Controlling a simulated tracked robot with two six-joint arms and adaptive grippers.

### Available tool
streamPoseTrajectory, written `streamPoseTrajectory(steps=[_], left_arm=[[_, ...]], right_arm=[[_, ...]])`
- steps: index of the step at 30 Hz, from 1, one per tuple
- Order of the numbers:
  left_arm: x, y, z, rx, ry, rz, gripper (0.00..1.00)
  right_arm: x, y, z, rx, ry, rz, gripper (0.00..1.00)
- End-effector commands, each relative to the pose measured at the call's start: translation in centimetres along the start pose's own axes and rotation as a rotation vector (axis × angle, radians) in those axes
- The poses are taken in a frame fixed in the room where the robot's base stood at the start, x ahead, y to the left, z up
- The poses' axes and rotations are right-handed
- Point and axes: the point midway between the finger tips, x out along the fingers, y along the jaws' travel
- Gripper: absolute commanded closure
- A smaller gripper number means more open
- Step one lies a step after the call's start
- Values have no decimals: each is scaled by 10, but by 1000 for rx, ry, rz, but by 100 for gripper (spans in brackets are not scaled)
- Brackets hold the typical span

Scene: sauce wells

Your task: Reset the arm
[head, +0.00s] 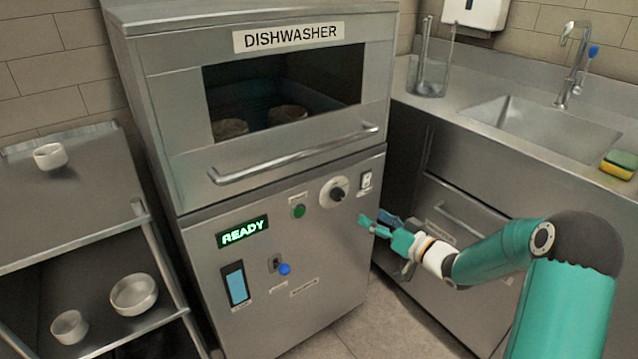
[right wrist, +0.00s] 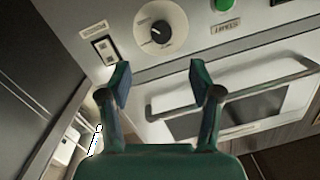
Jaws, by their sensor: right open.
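My right arm (head: 495,258) is teal and reaches in from the right in the head view. Its gripper (head: 376,222) is in front of the lower right part of the dishwasher (head: 270,285), below the rocker switch (head: 365,181) and the dial (head: 334,192). In the right wrist view the two fingers of the gripper (right wrist: 160,85) stand apart with nothing between them. The dial (right wrist: 154,29) and switch (right wrist: 103,46) are beyond the fingertips there. I cannot tell whether a finger touches the panel. My left gripper is not in view.
The dishwasher display (head: 242,232) reads READY, and bowls (head: 287,115) show behind its window. The door handle (head: 295,155) sticks out. A shelf rack (head: 75,195) with white bowls (head: 134,294) stands left. A sink (head: 545,125) and sponge (head: 619,165) are right.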

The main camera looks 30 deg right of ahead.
Motion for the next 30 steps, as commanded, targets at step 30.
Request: streamPoseTrajectory(steps=[30], left_arm=[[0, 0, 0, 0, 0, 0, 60]], right_arm=[[-56, -250, 372, 342, -972, 59, 36]])
